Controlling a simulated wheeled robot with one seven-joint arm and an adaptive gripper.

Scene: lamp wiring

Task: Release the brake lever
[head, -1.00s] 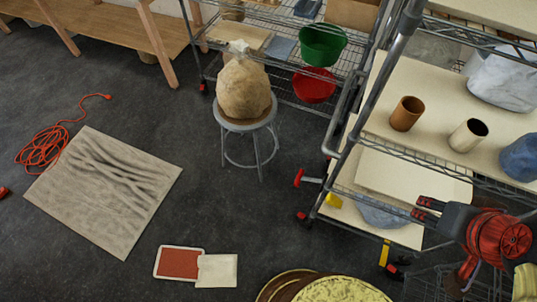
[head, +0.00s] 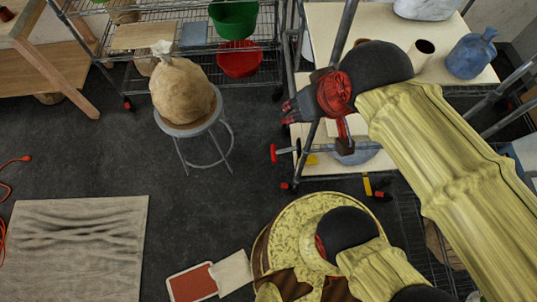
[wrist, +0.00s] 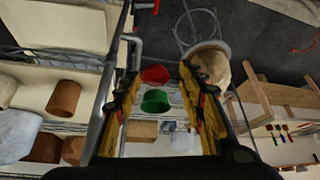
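The wire shelf cart (head: 297,60) stands at the right of the head view, with casters low on its frame. A red T-shaped lever (head: 273,153) sticks out at its lower left. A yellow lever (head: 367,185) hangs by the lower right caster, and a small yellow part (head: 311,160) shows between them. I cannot tell which one is the brake lever. My gripper (head: 287,106) is in front of the cart, above the red lever and apart from it. In the wrist view my gripper (wrist: 163,100) has its fingers wide apart, with nothing between them.
A stool (head: 190,128) carrying a wrapped lump (head: 182,92) stands left of the cart. Green (head: 233,18) and red (head: 239,60) tubs sit on the rear rack. A grey panel (head: 78,245) lies on the floor. Floor between stool and cart is clear.

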